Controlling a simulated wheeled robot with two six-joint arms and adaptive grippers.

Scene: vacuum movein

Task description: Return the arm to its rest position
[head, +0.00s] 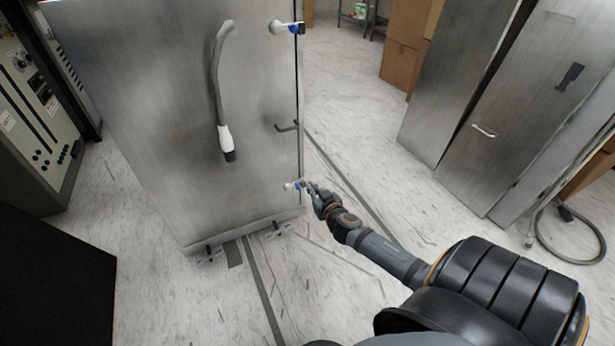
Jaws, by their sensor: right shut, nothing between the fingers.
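My right arm comes in from the lower right of the head view and reaches forward and left. Its gripper (308,187) is shut and empty. It is at the lower right edge of a tall metal panel on feet (170,120), close to a small white and blue knob (291,186) on that edge. I cannot tell whether the fingertips touch the knob. My left gripper is not in view.
Cardboard boxes (405,45) stand behind. Floor between is open.

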